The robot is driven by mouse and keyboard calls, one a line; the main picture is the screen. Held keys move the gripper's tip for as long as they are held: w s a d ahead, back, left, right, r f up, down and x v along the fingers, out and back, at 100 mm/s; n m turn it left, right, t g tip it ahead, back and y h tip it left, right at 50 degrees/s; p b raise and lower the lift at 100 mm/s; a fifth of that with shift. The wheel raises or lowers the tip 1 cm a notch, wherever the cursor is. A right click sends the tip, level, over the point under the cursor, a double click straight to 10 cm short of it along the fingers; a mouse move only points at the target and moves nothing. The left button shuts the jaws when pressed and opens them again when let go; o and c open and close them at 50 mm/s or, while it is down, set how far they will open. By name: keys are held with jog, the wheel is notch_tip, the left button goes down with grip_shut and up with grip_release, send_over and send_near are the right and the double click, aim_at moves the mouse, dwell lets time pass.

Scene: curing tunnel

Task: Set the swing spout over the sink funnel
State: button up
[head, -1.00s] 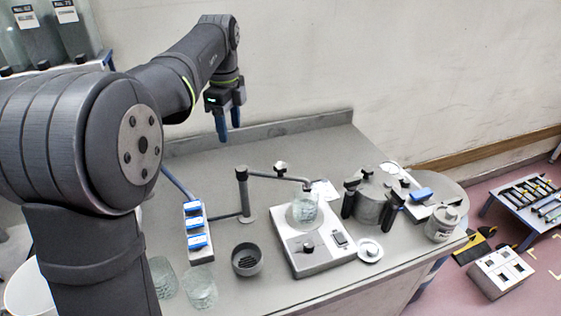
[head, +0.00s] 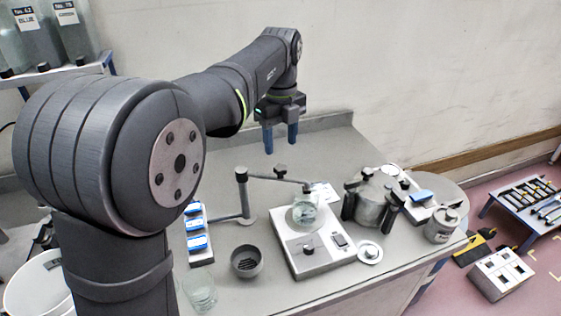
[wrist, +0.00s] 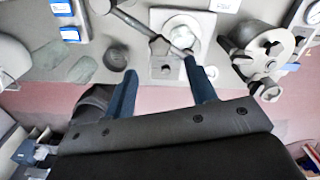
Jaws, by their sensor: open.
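The sink funnel (head: 246,262) is a dark round cup with a slotted bottom, left of that device and apart from the spout tip. My gripper (head: 280,145) is open and empty, high above the spout. In the wrist view, the spout arm (wrist: 135,22) and its knob lie beyond my gripper (wrist: 155,70), with the funnel (wrist: 115,58) to the left.
The pale device (head: 318,256) has a knob and a small panel. A metal pot (head: 373,202) with black clamps stands to its right. A rack with blue-and-white blocks (head: 196,240) stands left of the post. A glass (head: 199,292) stands near the front edge.

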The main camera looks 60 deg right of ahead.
aim_at(281, 167)
notch_tip(281, 167, down, 7)
jog(key=shift+r, duration=0.1)
dwell(0.3)
grip_shut()
